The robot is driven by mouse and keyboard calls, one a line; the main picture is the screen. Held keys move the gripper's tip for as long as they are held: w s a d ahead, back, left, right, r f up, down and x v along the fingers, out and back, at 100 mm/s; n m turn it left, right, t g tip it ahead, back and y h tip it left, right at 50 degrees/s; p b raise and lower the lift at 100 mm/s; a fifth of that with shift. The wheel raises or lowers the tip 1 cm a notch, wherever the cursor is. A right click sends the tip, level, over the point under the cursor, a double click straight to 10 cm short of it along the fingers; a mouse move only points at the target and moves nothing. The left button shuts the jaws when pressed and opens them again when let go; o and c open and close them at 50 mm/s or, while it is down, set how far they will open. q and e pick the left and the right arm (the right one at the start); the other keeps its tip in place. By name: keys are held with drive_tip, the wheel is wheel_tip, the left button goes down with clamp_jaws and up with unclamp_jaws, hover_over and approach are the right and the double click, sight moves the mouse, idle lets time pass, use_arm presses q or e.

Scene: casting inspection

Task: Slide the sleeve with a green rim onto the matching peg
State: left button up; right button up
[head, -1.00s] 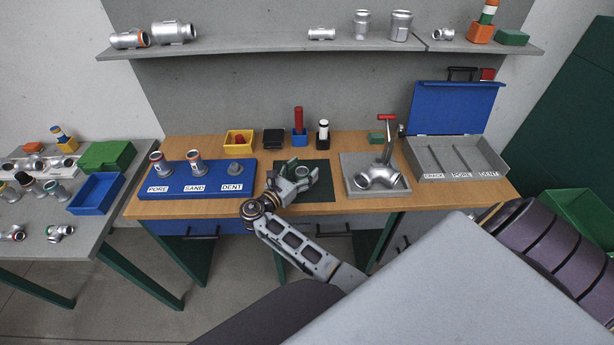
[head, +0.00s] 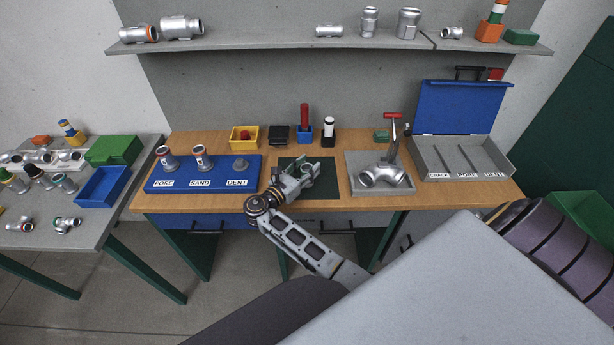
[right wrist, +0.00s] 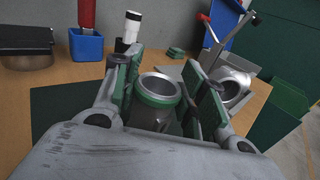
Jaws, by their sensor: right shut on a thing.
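A silver sleeve with a green band near its rim (right wrist: 160,88) stands upright between the fingers of my right gripper (right wrist: 165,97), which is shut on it. In the head view, this right gripper (head: 303,177) is over the dark green mat (head: 325,190), and the sleeve is mostly hidden by the fingers. A blue board (head: 213,181) to the left has places labelled PORE, SAND and DENT. Silver sleeves with reddish rims stand at PORE (head: 167,160) and SAND (head: 201,158). A short grey peg (head: 240,164) at DENT is bare. My left gripper is not in view.
Behind the mat are a yellow bin (head: 244,138), a black box (head: 279,134), a blue holder with a red handle (head: 304,118) and a white-topped marker (head: 328,130). Right is a grey tray with a pipe casting (head: 382,175) and an open blue-lidded case (head: 459,107).

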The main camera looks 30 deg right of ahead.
drive_tip(key=shift+r, duration=0.8)
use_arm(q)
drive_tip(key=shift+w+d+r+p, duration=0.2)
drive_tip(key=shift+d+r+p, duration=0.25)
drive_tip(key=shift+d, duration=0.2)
use_arm(e)
wheel_tip(320, 180, up, 8)
drive_tip(key=shift+r, duration=0.2)
